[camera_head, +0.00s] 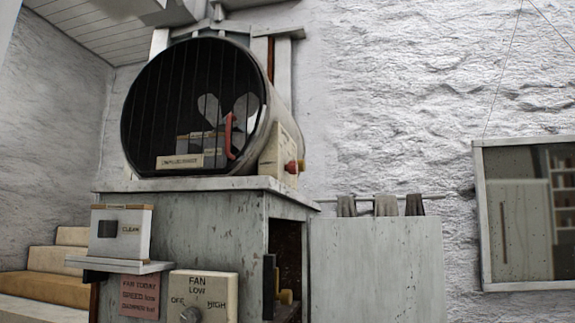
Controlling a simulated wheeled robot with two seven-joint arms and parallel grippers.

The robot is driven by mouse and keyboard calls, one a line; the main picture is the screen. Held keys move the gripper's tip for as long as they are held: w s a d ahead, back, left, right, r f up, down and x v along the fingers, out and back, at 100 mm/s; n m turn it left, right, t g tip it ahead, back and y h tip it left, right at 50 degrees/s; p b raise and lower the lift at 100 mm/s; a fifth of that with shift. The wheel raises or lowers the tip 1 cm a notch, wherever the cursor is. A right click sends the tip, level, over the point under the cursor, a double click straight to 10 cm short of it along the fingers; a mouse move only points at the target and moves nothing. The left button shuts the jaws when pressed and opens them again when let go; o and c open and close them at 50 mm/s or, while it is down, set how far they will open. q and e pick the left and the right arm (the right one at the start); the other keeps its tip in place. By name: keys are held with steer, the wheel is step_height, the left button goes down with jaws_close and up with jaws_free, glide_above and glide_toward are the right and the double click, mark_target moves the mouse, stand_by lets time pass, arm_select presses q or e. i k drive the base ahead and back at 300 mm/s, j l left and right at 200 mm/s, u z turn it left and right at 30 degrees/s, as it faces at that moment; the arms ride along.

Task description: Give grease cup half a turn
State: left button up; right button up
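A large round drum (152,110) with a barred dark front and a fan inside stands on a weathered cabinet. A small red and yellow knob (291,167) sticks out to the right from a pale box (278,148) at the drum's lower right. A yellow fitting (285,297) shows lower down by the cabinet's dark opening. I cannot tell which of these is the grease cup. A curved red handle (229,136) is on the drum front. Neither of my grippers is in view.
Steps (58,260) are at left. Cloths (385,205) hang on a rail at right, near a framed mirror or window (483,230).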

mark_target(301, 163)
steer(key=i+l+z, duration=0.1)
steer(key=i+l, duration=0.25)
steer(key=l, duration=0.25)
steer(key=i+l+z, duration=0.15)
steer(key=i+l, duration=0.2)
steer(key=l, duration=0.25)
steer(key=i+l+z, duration=0.1)
steer(key=i+l, duration=0.3)
steer(key=l, duration=0.1)
